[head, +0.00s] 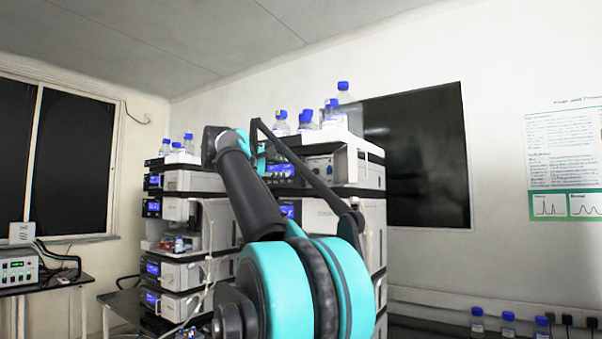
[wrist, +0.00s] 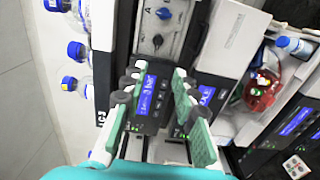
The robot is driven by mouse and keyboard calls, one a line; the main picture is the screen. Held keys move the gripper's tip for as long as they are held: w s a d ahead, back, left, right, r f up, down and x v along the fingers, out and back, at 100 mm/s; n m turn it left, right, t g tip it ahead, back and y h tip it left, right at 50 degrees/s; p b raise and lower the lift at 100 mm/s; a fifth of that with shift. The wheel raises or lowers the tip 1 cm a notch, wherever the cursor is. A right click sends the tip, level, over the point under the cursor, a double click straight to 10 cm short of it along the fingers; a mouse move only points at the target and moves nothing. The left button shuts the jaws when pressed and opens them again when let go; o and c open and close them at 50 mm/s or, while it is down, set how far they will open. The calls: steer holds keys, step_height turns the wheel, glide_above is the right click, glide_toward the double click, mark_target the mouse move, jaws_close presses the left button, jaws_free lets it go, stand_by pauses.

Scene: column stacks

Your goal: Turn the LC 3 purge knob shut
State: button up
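A grey-blue pump panel (wrist: 172,28) shows at the top of the wrist view, turned sideways, with an "A" mark. In the head view a similar panel (head: 320,165) is on the right stack. My gripper (wrist: 159,78) is open, its green-padded fingers apart with nothing between them. The fingertips appear below the lower knob, over a module with a lit display. My arm hides much of the right stack in the head view.
Blue-capped bottles (wrist: 76,50) stand along the left in the wrist view. A left instrument stack (head: 180,270) with loose tubing stands beside the right one. A bench with an instrument (head: 20,268) is far left.

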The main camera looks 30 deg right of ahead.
mark_target(313, 171)
steer(key=x, duration=1.7)
steer(key=shift+d+r, duration=0.15)
steer(key=shift+r, duration=0.05)
steer(key=shift+c, duration=0.3)
jaws_close()
